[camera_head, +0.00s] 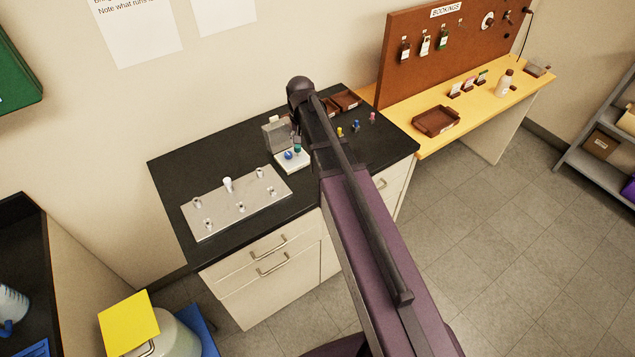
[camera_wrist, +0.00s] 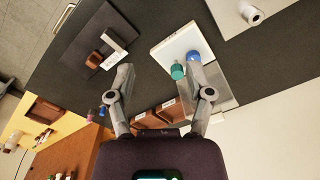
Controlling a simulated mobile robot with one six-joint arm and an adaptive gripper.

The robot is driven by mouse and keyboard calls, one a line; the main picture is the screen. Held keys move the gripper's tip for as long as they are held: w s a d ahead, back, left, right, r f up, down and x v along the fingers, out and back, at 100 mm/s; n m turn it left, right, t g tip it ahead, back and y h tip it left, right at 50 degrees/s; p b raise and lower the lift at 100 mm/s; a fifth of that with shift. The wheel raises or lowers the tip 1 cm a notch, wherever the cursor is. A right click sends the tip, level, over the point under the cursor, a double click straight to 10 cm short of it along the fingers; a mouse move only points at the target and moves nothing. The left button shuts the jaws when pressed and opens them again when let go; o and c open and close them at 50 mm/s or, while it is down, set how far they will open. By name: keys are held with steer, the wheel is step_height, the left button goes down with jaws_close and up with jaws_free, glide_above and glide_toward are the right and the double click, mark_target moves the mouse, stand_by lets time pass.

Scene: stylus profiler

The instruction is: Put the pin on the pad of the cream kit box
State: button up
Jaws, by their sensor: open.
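The cream kit box (camera_head: 279,162) stands open on the black bench with its grey see-through lid (camera_head: 276,134) raised. A blue round piece (camera_head: 288,155) and a teal piece (camera_head: 297,147) show at it. In the wrist view are the box (camera_wrist: 172,43), the blue piece (camera_wrist: 193,57) and the teal piece (camera_wrist: 177,71). Small yellow (camera_head: 340,131), blue (camera_head: 357,126) and pink (camera_head: 373,117) pieces stand right of my arm. I cannot tell which piece is the pin. My gripper (camera_wrist: 160,63) is open, its fingers apart with nothing visibly held. The pad is not clearly visible.
A metal plate (camera_head: 235,207) with several posts lies left of the box. Brown trays (camera_head: 346,99) stand at the bench's back. A dark slab (camera_wrist: 82,30) with brown and white blocks shows in the wrist view. A wooden desk (camera_head: 470,127) adjoins on the right.

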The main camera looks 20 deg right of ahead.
steer(key=s+n, duration=0.3)
steer(key=s, duration=1.5)
steer(key=shift+a, duration=0.15)
steer(key=shift+s, duration=0.1)
